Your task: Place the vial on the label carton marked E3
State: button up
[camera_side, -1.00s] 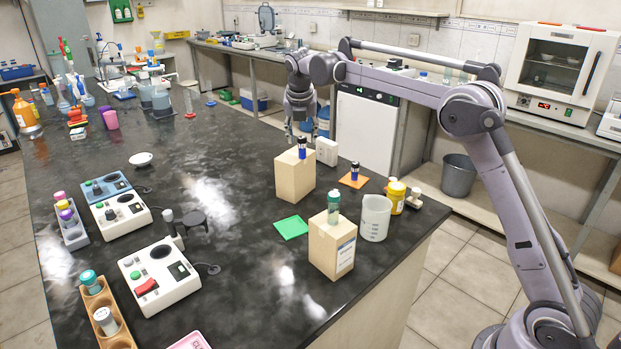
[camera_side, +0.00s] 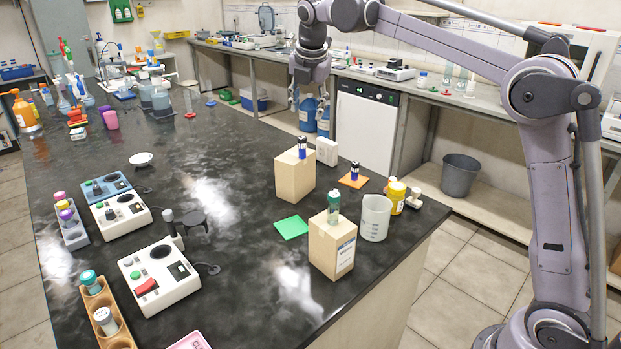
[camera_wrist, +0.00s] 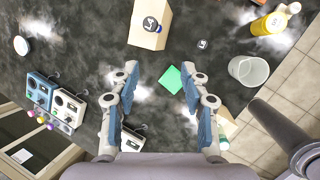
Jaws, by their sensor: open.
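My gripper (camera_side: 309,106) is open and empty, raised above and behind the rear carton in the side view. Its two fingers stand apart in the wrist view (camera_wrist: 159,75). A blue vial with a dark cap (camera_side: 302,147) stands upright on the rear tan carton (camera_side: 293,180). No E3 mark is legible. The rear carton also shows in the wrist view (camera_wrist: 145,38).
A green mat (camera_side: 292,227) lies between the cartons. A clear beaker (camera_side: 375,218), a yellow bottle (camera_side: 396,193) and a small white box (camera_side: 327,151) stand nearby. Several control units, such as the front one (camera_side: 158,275), are on the left. The middle of the bench is clear.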

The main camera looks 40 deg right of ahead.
jog(key=s+a+f+m+t+y, duration=0.1)
jog(key=s+a+f+m, duration=0.1)
jog(key=s+f+m, duration=0.3)
jog(key=s+a+f+m+t, duration=0.1)
jog(key=s+a+f+m, duration=0.1)
jog(key=s+f+m, duration=0.4)
jog(key=s+a+f+m+t+y, duration=0.1)
jog(key=s+f+m, duration=0.4)
jog(key=s+m, duration=0.6)
jog(key=s+a, duration=0.1)
jog(key=s, duration=0.5)
jog(key=shift+s+a+f+m+y, duration=0.2)
jog(key=shift+m+y, duration=0.1)
jog(key=shift+m, duration=0.1)
jog(key=shift+o, duration=0.5)
jog(key=shift+r, duration=0.1)
